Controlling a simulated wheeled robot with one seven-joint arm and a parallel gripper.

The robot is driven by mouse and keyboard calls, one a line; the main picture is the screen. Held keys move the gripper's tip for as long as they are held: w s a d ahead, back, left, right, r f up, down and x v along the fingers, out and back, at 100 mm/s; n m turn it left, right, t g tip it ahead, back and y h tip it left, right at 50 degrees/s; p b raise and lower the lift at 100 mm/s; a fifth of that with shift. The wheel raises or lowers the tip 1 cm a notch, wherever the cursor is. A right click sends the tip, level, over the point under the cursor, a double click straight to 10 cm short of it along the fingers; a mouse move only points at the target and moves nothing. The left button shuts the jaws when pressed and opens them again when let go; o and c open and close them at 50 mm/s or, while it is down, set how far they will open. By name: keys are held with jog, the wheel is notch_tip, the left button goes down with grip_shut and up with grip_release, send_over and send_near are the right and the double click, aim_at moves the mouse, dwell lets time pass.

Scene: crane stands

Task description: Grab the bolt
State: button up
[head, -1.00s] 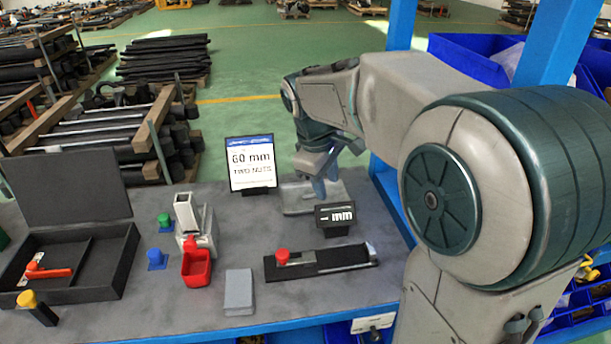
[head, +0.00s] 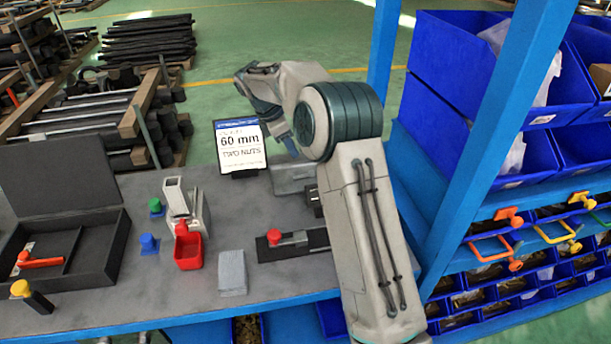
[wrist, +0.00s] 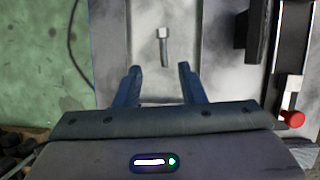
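A small bolt (wrist: 163,46) with a pale head lies on the light grey tray (wrist: 217,52) in the wrist view. It lies just ahead of my gripper (wrist: 158,69), in line with the gap between the fingers. The fingers are apart, with nothing between them.
A "60 mm two nuts" sign (head: 240,146) stands left of the tray. A black gauge with a red knob (head: 290,240) lies in front. Blue shelving (head: 455,180) is at the right.

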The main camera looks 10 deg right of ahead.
send_near(306, 174)
jog(key=shift+w+d+f, duration=0.25)
jog(key=shift+d+f, duration=0.1)
jog(key=shift+f, duration=0.2)
jog(key=shift+w+d+f, duration=0.2)
jog(key=shift+d+f, duration=0.1)
jog(key=shift+f, duration=0.25)
jog(key=shift+s+p+x, duration=0.15)
jog(key=shift+p+x, duration=0.1)
jog(key=shift+x, duration=1.05)
jog(key=shift+s+p+x, duration=0.15)
jog(key=shift+p+x, duration=0.1)
jog(key=shift+x, duration=1.05)
jog(key=shift+a+f, duration=0.1)
jog(key=shift+a, duration=0.05)
grip_shut()
